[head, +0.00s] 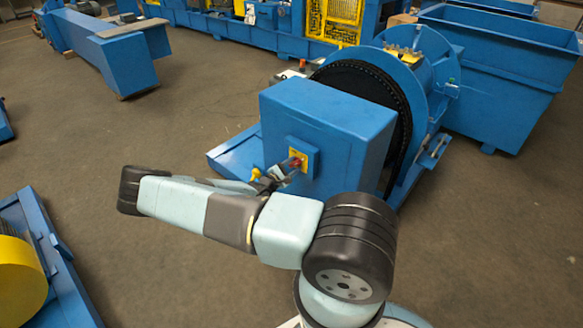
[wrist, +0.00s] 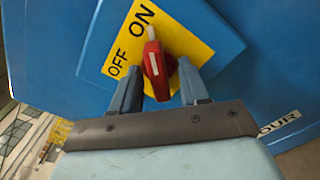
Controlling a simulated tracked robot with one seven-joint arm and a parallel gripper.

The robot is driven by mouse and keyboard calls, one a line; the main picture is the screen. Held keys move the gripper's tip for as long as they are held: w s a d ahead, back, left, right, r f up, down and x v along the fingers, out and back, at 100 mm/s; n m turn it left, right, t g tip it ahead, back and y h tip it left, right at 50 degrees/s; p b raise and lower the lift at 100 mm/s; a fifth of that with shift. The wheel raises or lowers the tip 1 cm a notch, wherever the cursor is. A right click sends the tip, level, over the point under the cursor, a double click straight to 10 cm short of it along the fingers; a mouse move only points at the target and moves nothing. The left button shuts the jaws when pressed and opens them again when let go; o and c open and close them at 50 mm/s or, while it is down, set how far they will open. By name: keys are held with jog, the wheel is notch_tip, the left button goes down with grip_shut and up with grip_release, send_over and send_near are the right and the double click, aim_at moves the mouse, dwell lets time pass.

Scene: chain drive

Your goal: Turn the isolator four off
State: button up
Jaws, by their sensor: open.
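The isolator's red handle (wrist: 153,62) stands on a yellow plate (wrist: 188,42) marked ON and OFF, on a blue box (wrist: 232,48). The handle's white-marked end points up in the wrist view, close to the word ON and away from OFF. My gripper (wrist: 159,72) is open, one finger on each side of the handle's lower part. I cannot tell whether either finger touches it. In the head view the red handle (head: 297,162) is small and partly hidden by my gripper (head: 284,171), which reaches it from the left.
A white label (wrist: 278,123) ending in "OUR" is partly hidden. The isolator sits on a big blue housing (head: 335,125) beside a large drum with a dark chain (head: 375,75). A blue bin (head: 500,95) stands behind right. The floor (head: 130,135) to the left is clear.

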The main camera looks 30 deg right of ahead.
jog(key=shift+c, duration=0.3)
grip_shut()
jog(key=shift+a, duration=0.3)
jog(key=shift+d, duration=0.3)
jog(key=shift+s+d+n, duration=0.15)
jog(key=shift+n, duration=0.65)
jog(key=n, duration=0.6)
jog(key=shift+s+d, duration=0.1)
jog(key=shift+d, duration=0.05)
jog(key=n, duration=0.5)
jog(key=shift+r+n, duration=0.1)
jog(key=shift+n, duration=0.2)
jog(key=n, duration=0.4)
jog(key=shift+n, duration=0.3)
